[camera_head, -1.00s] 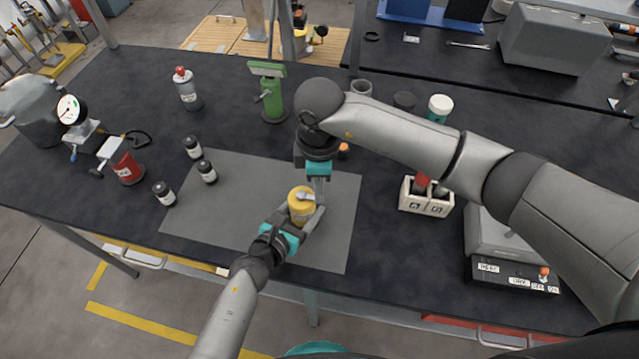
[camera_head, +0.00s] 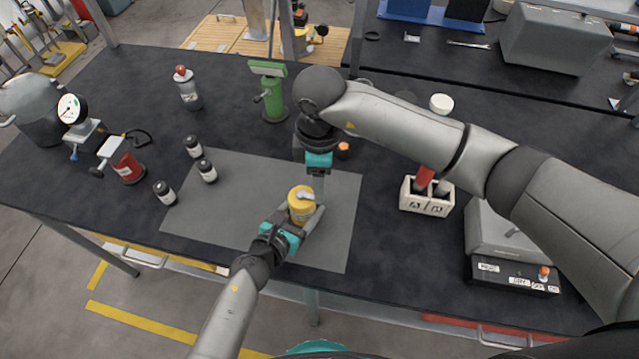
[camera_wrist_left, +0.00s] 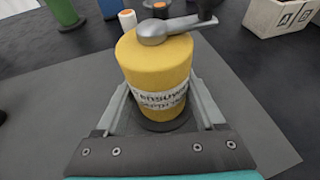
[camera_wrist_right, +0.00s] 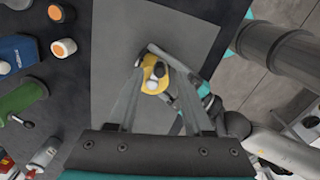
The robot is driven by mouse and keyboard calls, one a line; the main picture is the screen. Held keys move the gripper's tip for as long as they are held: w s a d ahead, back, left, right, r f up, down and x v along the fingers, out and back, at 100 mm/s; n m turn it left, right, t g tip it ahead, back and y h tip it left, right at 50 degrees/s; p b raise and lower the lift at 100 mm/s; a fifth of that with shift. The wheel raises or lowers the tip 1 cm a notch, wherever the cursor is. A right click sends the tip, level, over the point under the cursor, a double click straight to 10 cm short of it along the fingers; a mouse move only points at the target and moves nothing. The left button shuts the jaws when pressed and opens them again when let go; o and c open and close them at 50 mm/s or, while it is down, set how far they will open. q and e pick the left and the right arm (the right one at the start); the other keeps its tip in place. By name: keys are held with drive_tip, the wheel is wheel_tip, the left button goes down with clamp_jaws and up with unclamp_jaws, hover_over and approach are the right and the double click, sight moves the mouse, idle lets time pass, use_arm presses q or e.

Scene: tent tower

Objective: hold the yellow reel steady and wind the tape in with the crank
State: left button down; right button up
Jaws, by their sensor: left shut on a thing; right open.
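The yellow reel (camera_head: 301,207) stands upright on the grey mat (camera_head: 215,215), with printed lettering on its side in the left wrist view (camera_wrist_left: 157,75). A grey metal crank (camera_wrist_left: 175,27) lies across its top. My left gripper (camera_head: 303,217) is shut around the reel's lower body from the front. My right gripper (camera_wrist_right: 160,78) is open and points down above the reel, its fingers apart and clear of the crank as far as I can tell. The reel's top shows between those fingers in the right wrist view (camera_wrist_right: 152,84). I cannot make out the tape.
Several black bottles (camera_head: 207,171) stand at the mat's left. A green stand (camera_head: 272,100) and a red-topped canister (camera_head: 187,88) are behind. A white two-slot box (camera_head: 427,198) and a grey scale (camera_head: 505,245) are at right.

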wheel_tip(320, 180, up, 10)
idle(0.3)
use_arm(q)
unclamp_jaws()
drive_tip(key=shift+s+a, duration=0.1)
idle(0.3)
